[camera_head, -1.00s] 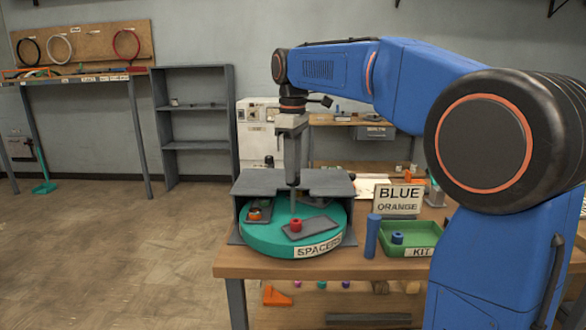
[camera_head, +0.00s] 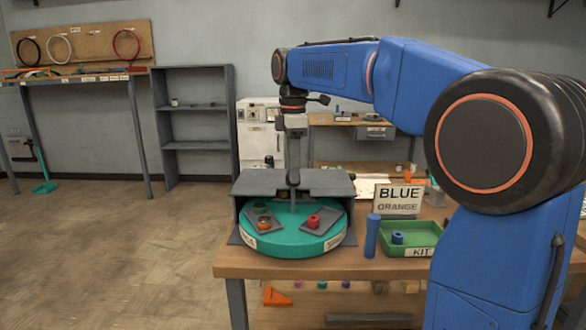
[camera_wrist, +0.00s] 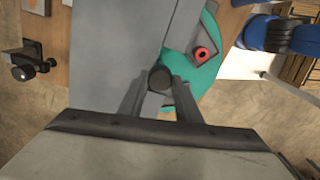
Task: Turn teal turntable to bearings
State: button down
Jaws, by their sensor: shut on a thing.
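The teal turntable (camera_head: 290,243) sits at the table's front left, partly under a grey cover (camera_head: 290,182) that hides its back. On its visible front, one grey tray (camera_head: 300,226) bears a red ring-like part (camera_head: 313,221). Another tray at left holds an orange part (camera_head: 263,225) and a dark greenish one. A label (camera_head: 333,242) is on the right rim, another (camera_head: 249,241) on the left. My gripper (camera_head: 293,183) points down at the cover's middle. In the wrist view its fingers are shut on a dark round knob (camera_wrist: 160,77); the red part (camera_wrist: 201,54) shows beyond.
Right of the turntable stand a blue cylinder (camera_head: 371,236), a green kit tray (camera_head: 424,234) holding a small blue part, and a sign (camera_head: 397,199) reading BLUE, ORANGE. A grey shelf (camera_head: 194,145) stands behind.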

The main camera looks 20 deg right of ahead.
jog(key=shift+n, duration=6.3)
jog(key=c, duration=1.3)
grip_release()
jog(key=shift+r, duration=0.1)
notch_tip(320, 180, up, 17)
jog(key=shift+r, duration=0.1)
